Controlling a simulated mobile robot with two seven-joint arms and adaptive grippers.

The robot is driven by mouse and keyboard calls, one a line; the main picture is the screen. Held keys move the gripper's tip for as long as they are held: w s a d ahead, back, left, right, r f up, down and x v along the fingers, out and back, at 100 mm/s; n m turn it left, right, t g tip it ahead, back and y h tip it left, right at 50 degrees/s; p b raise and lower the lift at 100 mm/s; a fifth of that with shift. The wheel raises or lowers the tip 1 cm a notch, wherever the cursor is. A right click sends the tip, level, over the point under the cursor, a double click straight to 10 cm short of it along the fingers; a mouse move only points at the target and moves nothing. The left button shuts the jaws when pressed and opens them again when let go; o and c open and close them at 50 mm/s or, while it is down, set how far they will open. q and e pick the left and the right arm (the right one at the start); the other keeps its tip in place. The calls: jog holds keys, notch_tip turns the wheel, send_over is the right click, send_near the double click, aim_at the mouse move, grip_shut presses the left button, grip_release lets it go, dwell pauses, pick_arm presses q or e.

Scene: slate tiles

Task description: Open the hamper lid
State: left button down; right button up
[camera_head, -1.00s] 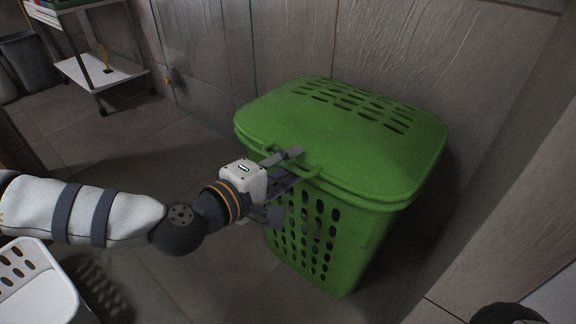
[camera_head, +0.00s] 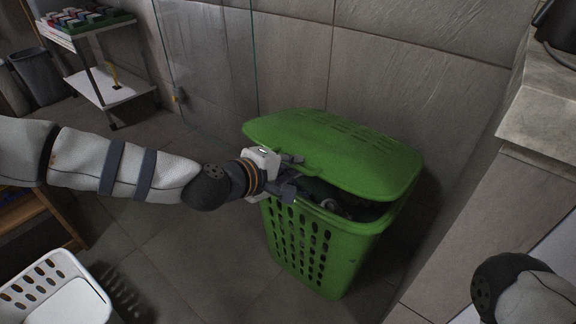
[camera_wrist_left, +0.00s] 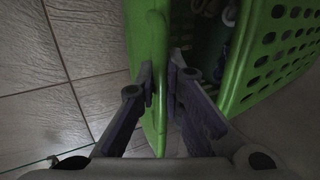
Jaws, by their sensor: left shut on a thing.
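The green hamper (camera_head: 312,245) stands against the tiled wall, with rows of holes in its front. Its green lid (camera_head: 345,150) is raised at the front, leaving a gap above the rim, and dark contents partly show inside. My left gripper (camera_head: 296,172) is at the lid's front edge, shut on the handle. In the left wrist view the lid handle (camera_wrist_left: 157,75) passes between the two fingers (camera_wrist_left: 160,85), and the hamper's holed wall (camera_wrist_left: 275,50) is at the right. Part of my right arm shows at the lower right; its gripper is out of view.
A white basket (camera_head: 55,285) with holes stands on the floor at the lower left. A shelf cart (camera_head: 100,85) and a grey bin (camera_head: 38,78) are at the back left. A counter (camera_head: 545,110) is close on the right. Floor left of the hamper is clear.

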pick_arm(q)
jog(key=w+d+r+p, duration=0.1)
jog(key=w+r+p, duration=0.1)
jog(key=r+p, duration=0.2)
jog(key=w+d+r+g+p, duration=0.1)
jog(key=w+d+r+p, duration=0.1)
jog(key=r, duration=0.6)
jog(key=shift+w+y+p, duration=0.4)
jog(key=shift+w+p, duration=0.05)
jog(key=shift+p, duration=0.6)
pick_arm(e)
jog(key=w+r+t, duration=0.1)
jog(key=w+r, duration=0.2)
jog(key=r, duration=0.5)
jog(key=shift+w+r, duration=0.3)
jog(key=shift+w, duration=0.1)
pick_arm(q)
jog(key=shift+d, duration=0.1)
jog(key=c, duration=1.7)
grip_release()
jog(key=v, duration=1.2)
